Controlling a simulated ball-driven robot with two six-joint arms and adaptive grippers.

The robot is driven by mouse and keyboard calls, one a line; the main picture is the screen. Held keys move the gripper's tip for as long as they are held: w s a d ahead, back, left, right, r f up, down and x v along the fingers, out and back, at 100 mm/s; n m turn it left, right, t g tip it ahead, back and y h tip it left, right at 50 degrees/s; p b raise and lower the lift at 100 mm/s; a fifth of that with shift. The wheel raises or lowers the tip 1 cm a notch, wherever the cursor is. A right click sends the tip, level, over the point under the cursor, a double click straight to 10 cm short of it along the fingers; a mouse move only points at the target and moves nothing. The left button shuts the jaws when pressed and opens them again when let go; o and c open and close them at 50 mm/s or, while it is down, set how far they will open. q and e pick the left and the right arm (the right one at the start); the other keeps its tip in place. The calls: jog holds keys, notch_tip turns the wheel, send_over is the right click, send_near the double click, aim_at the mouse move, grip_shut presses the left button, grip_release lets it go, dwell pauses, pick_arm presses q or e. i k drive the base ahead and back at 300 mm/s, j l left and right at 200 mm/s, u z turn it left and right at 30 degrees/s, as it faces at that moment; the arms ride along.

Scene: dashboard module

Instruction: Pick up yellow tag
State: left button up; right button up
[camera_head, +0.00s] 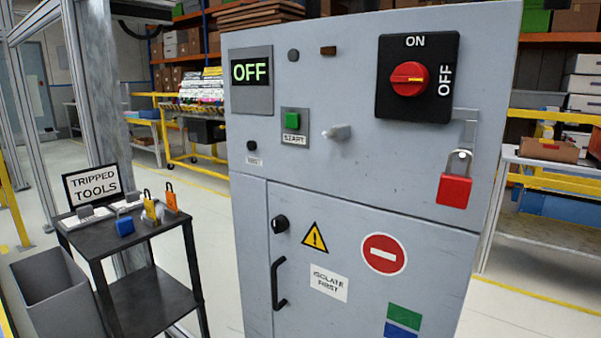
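A small black cart (160,229) stands at the left with several small items on its top. A yellow-orange tag-like item (150,207) stands upright near the right end of the top. An orange item (171,199) stands just right of it; at this size I cannot tell for sure which is the yellow tag. A blue block (125,226) lies in front of them, apart from both. Neither of my grippers is in view.
A grey cabinet (370,190) with a red padlock (454,190) and a rotary switch (408,79) fills the middle and right. A grey bin (52,290) stands left of the cart.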

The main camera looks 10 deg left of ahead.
aim_at(149, 205)
jog(key=i+j, duration=0.15)
jog(key=i+j+u, duration=0.3)
jog(key=u, duration=0.15)
jog(key=i+j+u, duration=0.15)
jog(key=i+u, duration=0.2)
jog(key=u, duration=0.15)
